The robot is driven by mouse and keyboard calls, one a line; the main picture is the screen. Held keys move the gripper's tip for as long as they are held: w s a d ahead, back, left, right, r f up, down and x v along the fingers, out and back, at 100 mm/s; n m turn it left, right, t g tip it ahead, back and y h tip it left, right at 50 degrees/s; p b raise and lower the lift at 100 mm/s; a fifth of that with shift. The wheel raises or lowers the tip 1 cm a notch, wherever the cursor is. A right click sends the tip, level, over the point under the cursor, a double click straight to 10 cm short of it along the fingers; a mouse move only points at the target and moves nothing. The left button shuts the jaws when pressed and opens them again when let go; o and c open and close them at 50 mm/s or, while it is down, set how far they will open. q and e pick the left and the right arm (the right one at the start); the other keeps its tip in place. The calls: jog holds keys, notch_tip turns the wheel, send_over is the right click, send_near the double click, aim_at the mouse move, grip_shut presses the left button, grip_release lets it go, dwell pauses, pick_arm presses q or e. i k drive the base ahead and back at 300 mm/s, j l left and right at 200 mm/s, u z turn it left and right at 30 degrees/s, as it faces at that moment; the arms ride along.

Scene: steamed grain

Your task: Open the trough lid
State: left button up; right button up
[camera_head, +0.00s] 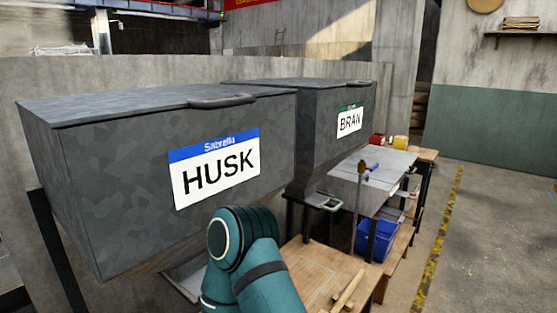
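A large dark grey trough (110,185) labelled HUSK fills the left of the head view. Its flat lid (140,102) is closed, with a dark handle (222,101) at the front edge near the right end. A second grey trough (310,130) labelled BRAN stands behind it to the right, its lid (300,83) also closed. One teal arm link of mine shows at the bottom centre in front of the HUSK trough. Neither gripper can be seen.
A wooden table (318,275) stands below right of the troughs. Beyond it are a grey-topped bench (385,165) and a blue bin (376,240). A concrete wall (180,70) runs behind the troughs. The floor (495,220) at right is open, with a yellow line.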

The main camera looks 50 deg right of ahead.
aim_at(395, 164)
jog(key=k+l, duration=0.1)
jog(key=l, duration=0.25)
jog(key=k+l, duration=0.15)
jog(key=l, duration=0.25)
jog(key=k+l, duration=0.1)
jog(key=l, duration=0.25)
jog(key=k+l, duration=0.1)
jog(key=l, duration=0.25)
jog(key=l+u, duration=0.1)
jog(key=l, duration=4.8)
